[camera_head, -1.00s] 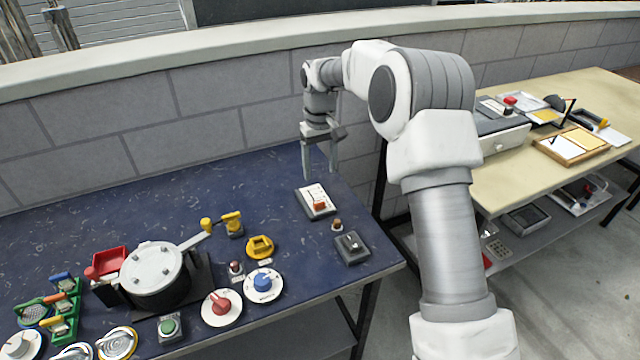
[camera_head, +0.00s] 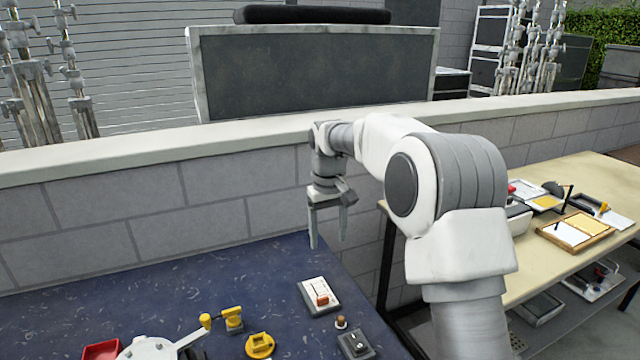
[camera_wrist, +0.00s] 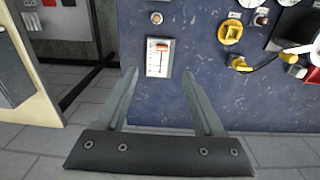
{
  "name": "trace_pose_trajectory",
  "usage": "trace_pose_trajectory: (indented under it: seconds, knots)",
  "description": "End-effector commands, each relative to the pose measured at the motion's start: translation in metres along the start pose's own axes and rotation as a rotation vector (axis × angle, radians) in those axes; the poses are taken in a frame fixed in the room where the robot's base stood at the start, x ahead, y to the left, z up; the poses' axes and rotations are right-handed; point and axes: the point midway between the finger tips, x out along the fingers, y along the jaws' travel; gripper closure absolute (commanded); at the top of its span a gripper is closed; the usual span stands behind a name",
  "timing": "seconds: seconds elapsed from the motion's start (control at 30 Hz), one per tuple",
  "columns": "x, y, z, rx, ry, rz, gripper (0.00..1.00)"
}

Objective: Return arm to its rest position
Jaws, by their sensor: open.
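My gripper (camera_head: 328,228) is open and empty, pointing down above the far right part of the blue table (camera_head: 240,285). My white and grey arm reaches up and over from the lower right. In the wrist view my gripper (camera_wrist: 157,100) shows two spread fingers with nothing between them. A white slider panel with an orange-red knob (camera_head: 319,297) lies on the table below and in front of my gripper. It also shows just beyond the fingertips in the wrist view (camera_wrist: 158,57).
A grey block wall (camera_head: 120,220) runs behind the table. A small grey switch box (camera_head: 355,345), a yellow handle (camera_head: 259,346) and a pot (camera_head: 150,348) stand nearer. A cream table (camera_head: 560,190) with trays (camera_head: 575,232) is at the right.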

Motion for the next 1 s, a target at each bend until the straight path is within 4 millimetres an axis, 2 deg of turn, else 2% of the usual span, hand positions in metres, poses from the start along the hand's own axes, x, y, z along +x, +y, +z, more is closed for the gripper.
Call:
trace_pose_trajectory:
  seconds: [0.03,0.2,0.5,0.77,1.0]
  knots:
    - [-0.02,0.002,0.011,0.009,0.021,0.011,0.3]
    - [-0.066,0.006,0.053,0.047,0.076,0.041,0.3]
    - [-0.123,0.009,0.141,0.131,0.178,0.08,0.3]
    - [-0.145,0.005,0.223,0.214,0.271,0.097,0.3]
    - [-0.143,-0.003,0.296,0.295,0.362,0.097,0.3]
